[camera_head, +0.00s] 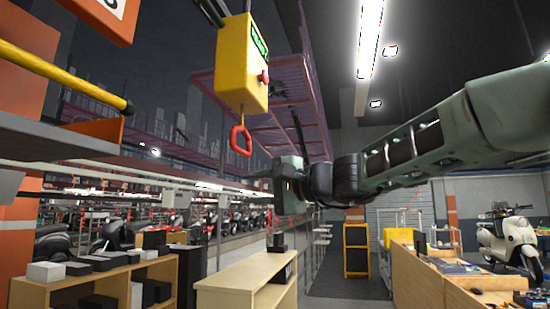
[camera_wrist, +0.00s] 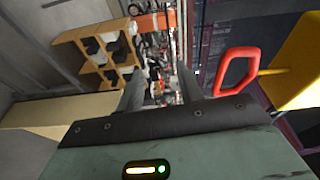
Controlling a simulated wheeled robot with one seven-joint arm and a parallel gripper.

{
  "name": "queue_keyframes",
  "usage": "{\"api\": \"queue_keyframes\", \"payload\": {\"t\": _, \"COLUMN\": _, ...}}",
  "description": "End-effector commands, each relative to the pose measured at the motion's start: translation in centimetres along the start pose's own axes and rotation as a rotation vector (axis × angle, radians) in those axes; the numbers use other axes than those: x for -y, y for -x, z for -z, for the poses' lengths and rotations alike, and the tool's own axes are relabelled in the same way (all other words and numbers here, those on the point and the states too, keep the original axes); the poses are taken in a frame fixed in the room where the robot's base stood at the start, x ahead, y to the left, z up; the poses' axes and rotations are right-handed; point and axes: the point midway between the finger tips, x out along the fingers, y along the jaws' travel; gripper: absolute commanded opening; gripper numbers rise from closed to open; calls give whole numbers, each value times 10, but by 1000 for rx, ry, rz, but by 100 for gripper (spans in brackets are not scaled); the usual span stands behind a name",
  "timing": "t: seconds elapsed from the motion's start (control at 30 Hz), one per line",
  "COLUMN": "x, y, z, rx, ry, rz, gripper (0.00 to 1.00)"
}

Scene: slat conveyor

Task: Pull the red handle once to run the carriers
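The red handle (camera_head: 235,141) is a loop hanging on a cord under a yellow control box (camera_head: 238,65) in the head view. The box has a green display on top and a red button on its side. In the wrist view the red handle (camera_wrist: 222,72) lies to the right of my fingers, outside the gap between them, with the yellow box (camera_wrist: 300,62) beyond it. My gripper (camera_head: 256,178) is just below and right of the handle in the head view, apart from it. In the wrist view my gripper (camera_wrist: 160,74) is open with nothing between its fingers.
A yellow rail (camera_head: 75,84) sticks out at the left. A wooden shelf (camera_head: 92,291) with dark and white boxes stands lower left, beside a pale wooden counter (camera_head: 240,275). A wooden bench (camera_head: 420,275) and a cream scooter (camera_head: 512,240) are at right. Air around the handle looks clear.

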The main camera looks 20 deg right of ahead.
Motion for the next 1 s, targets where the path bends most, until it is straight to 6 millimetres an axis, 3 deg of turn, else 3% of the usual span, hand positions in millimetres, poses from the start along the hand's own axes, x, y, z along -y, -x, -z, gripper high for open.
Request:
{"api": "queue_keyframes", "payload": {"t": 0.03, "x": 28, "y": 5, "z": 16, "rx": -34, "ry": -14, "rz": 45, "gripper": 36}}
{"api": "queue_keyframes", "payload": {"t": 0.1, "x": 50, "y": 12, "z": 32, "rx": -70, "ry": -34, "rz": 98, "gripper": 36}}
{"api": "queue_keyframes", "payload": {"t": 0.23, "x": 75, "y": 20, "z": 50, "rx": -109, "ry": -52, "rz": 157, "gripper": 36}}
{"api": "queue_keyframes", "payload": {"t": 0.37, "x": 84, "y": 16, "z": 56, "rx": -119, "ry": -61, "rz": 176, "gripper": 36}}
{"api": "queue_keyframes", "payload": {"t": 0.67, "x": 96, "y": -36, "z": 62, "rx": -117, "ry": -63, "rz": 174, "gripper": 36}}
{"api": "queue_keyframes", "payload": {"t": 0.8, "x": 91, "y": -58, "z": 64, "rx": -118, "ry": -58, "rz": 176, "gripper": 36}}
{"api": "queue_keyframes", "payload": {"t": 1.0, "x": 96, "y": -74, "z": 66, "rx": -119, "ry": -59, "rz": 175, "gripper": 36}}
